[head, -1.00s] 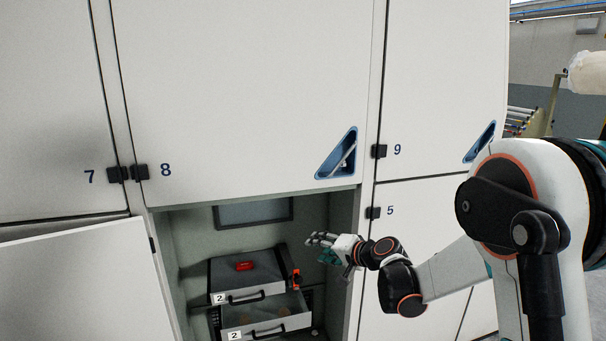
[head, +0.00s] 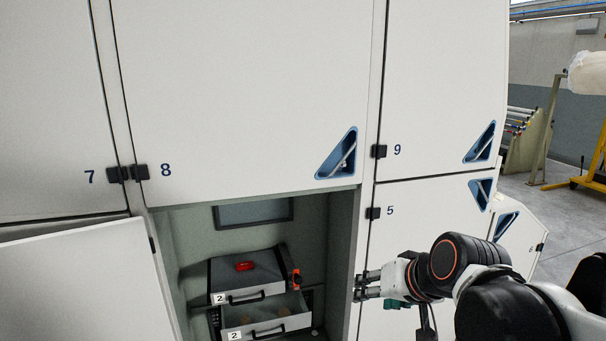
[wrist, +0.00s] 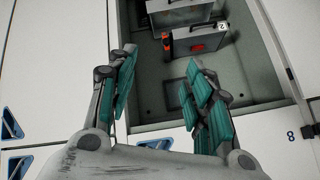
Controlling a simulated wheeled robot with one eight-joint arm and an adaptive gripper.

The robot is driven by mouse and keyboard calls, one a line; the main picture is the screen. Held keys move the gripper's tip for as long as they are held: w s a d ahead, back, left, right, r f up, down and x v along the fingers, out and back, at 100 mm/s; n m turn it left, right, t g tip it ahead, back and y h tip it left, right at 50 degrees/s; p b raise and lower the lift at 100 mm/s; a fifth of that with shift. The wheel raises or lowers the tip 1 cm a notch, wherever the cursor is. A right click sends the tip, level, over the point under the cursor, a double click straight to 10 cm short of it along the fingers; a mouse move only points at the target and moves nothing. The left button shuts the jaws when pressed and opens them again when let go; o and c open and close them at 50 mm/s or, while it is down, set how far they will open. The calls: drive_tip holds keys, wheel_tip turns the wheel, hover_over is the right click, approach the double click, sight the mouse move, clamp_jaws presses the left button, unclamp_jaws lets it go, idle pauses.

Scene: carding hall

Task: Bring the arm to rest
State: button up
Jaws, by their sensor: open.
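My gripper (head: 366,286) is in front of the right edge of the open compartment in the head view, with my arm folded low at the lower right. In the wrist view my gripper (wrist: 160,88) has its teal-padded fingers spread apart with nothing between them. The fingers point toward the open compartment (wrist: 160,105), and I see no contact with it.
An open door (head: 75,280) stands at the left. White panels 8 (head: 240,90) and 5 (head: 420,225) are closed.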

drive_tip(key=s+d+f+h, duration=0.1)
drive_tip(key=s+d, duration=0.2)
drive_tip(key=s, duration=0.3)
drive_tip(key=s+d+f+n+h, duration=0.1)
drive_tip(key=s+d+f+h, duration=0.1)
drive_tip(key=s, duration=0.5)
drive_tip(key=shift+d+g, duration=0.4)
drive_tip(key=shift+c, duration=0.5)
idle(0.5)
